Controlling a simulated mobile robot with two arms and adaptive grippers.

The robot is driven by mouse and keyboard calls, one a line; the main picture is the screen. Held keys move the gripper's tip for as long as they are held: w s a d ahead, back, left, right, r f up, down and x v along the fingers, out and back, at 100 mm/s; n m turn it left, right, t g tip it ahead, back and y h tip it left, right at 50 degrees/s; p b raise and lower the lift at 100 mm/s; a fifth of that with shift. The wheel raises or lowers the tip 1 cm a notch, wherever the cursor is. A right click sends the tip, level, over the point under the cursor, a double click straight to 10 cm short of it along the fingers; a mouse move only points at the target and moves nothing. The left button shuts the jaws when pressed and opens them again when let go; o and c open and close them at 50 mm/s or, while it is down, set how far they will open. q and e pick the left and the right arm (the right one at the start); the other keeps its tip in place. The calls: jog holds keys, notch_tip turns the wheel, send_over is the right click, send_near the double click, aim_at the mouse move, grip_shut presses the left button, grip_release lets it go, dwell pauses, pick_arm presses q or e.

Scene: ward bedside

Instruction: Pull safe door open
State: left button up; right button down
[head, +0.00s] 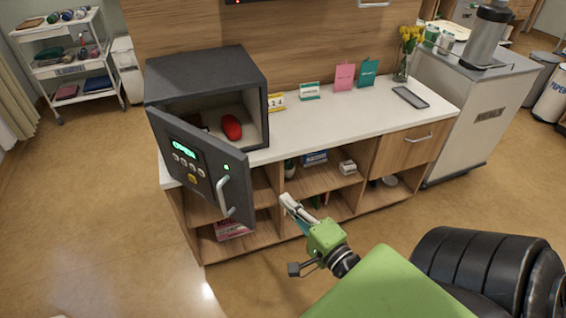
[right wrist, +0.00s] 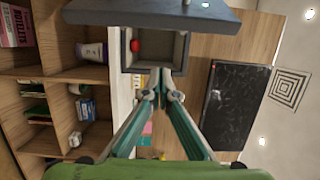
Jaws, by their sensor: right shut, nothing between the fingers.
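A dark grey safe (head: 205,75) stands on the left end of the white counter. Its door (head: 205,165) is hinged at the left and stands well open. The door has a green-lit keypad and a pale handle (head: 223,195). A red object (head: 232,127) lies inside the safe. My right gripper (head: 287,202) is shut and empty, to the right of the door handle and apart from it. In the right wrist view its fingers (right wrist: 160,92) meet below the safe opening, and the door (right wrist: 150,12) crosses the top. My left gripper is not in view.
The counter (head: 320,115) carries small cards, a vase of yellow flowers (head: 405,55) and a dark tray (head: 410,97). Open shelves below hold books and boxes. The floor on the left is clear.

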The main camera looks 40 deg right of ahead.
jog(key=w+a+p, duration=0.3)
jog(key=w, duration=0.4)
dwell(0.3)
jog(key=shift+w, duration=0.1)
jog(key=s+a+p, duration=0.2)
jog(key=a, duration=1.5)
jog(key=shift+s, duration=0.15)
